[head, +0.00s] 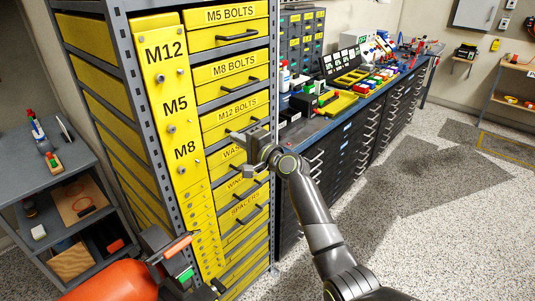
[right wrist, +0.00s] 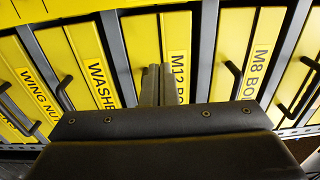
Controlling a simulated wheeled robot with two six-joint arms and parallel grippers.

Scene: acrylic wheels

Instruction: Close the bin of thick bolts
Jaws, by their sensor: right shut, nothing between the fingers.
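The M12 bolts bin (head: 237,114) is a yellow drawer with a black handle, third from the top of the labelled column. It stands between the M8 bolts drawer above and the washers drawer below. Whether its front sticks out from the others is hard to tell. My right gripper (head: 235,136) is at the lower part of its front, shut and empty. In the right wrist view, the shut fingers (right wrist: 157,72) point at the M12 drawer (right wrist: 178,45) beside its label; contact cannot be made out. They hide part of its front.
A yellow panel marked M12, M5 and M8 (head: 167,90) stands left of the drawers, with bolts mounted on it. A workbench with dark drawers (head: 345,150) stands to the right. The floor at right is open.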

